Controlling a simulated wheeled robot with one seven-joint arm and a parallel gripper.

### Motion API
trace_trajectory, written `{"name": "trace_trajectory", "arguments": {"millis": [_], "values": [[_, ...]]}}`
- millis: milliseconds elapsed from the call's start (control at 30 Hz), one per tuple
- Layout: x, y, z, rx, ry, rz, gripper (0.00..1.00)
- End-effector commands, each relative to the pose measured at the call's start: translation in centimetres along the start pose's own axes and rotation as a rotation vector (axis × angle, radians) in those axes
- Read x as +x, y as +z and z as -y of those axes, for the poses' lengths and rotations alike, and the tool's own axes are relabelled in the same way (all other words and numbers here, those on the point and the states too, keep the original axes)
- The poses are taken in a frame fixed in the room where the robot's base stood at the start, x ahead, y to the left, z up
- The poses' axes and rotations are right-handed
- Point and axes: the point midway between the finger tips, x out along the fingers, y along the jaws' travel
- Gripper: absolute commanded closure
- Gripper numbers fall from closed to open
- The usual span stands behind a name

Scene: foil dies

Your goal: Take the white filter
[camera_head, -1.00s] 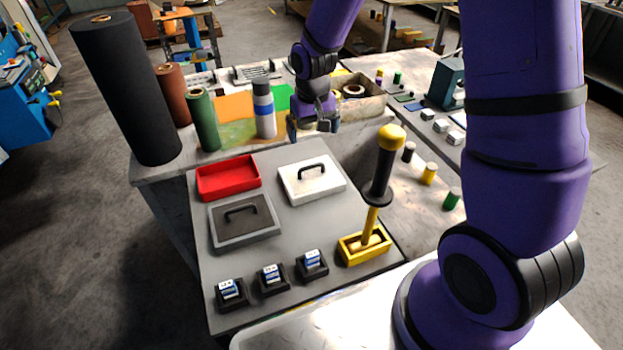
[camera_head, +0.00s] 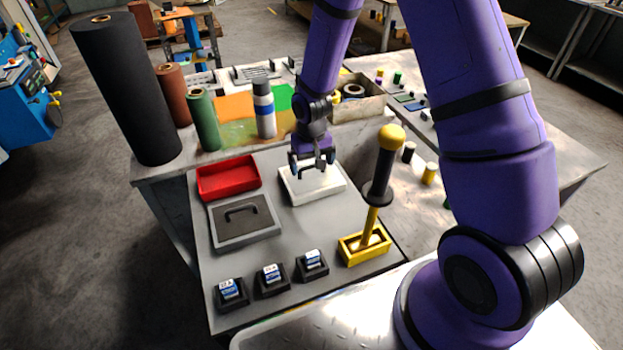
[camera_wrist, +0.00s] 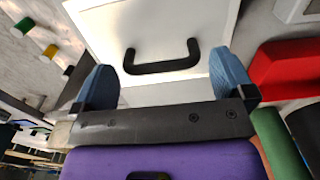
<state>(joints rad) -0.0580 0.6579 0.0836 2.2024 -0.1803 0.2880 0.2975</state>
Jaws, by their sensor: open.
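The white filter (camera_head: 314,190) is a flat white square with a dark handle, lying on the grey panel. In the wrist view the white filter (camera_wrist: 145,30) fills the upper middle, and its black handle (camera_wrist: 162,62) shows between and just beyond my fingertips. My gripper (camera_head: 312,168) is over the far part of the filter, with the blue-padded fingers apart and nothing between them. It also shows in the wrist view (camera_wrist: 166,80). In the head view my gripper largely covers the handle. The exact height above the handle is hard to tell.
A red tray (camera_head: 228,179) and a grey filter with a black handle (camera_head: 243,220) lie left of the white one. A yellow-knobbed lever (camera_head: 384,175) stands close on the right. A white-blue bottle (camera_head: 264,110) stands behind.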

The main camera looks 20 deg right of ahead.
Motion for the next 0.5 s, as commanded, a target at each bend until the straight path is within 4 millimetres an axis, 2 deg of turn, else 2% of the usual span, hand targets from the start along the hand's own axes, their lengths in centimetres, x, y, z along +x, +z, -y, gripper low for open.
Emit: {"name": "trace_trajectory", "arguments": {"millis": [167, 433, 467, 500], "values": [[1.8, 0.0, 0.0, -0.001, 0.001, 0.001, 0.0], [2.0, 0.0, 0.0, 0.0, 0.0, -0.001, 0.0], [2.0, 0.0, 0.0, 0.0, 0.0, -0.001, 0.02], [2.0, 0.0, 0.0, 0.0, 0.0, -0.001, 0.11]]}}
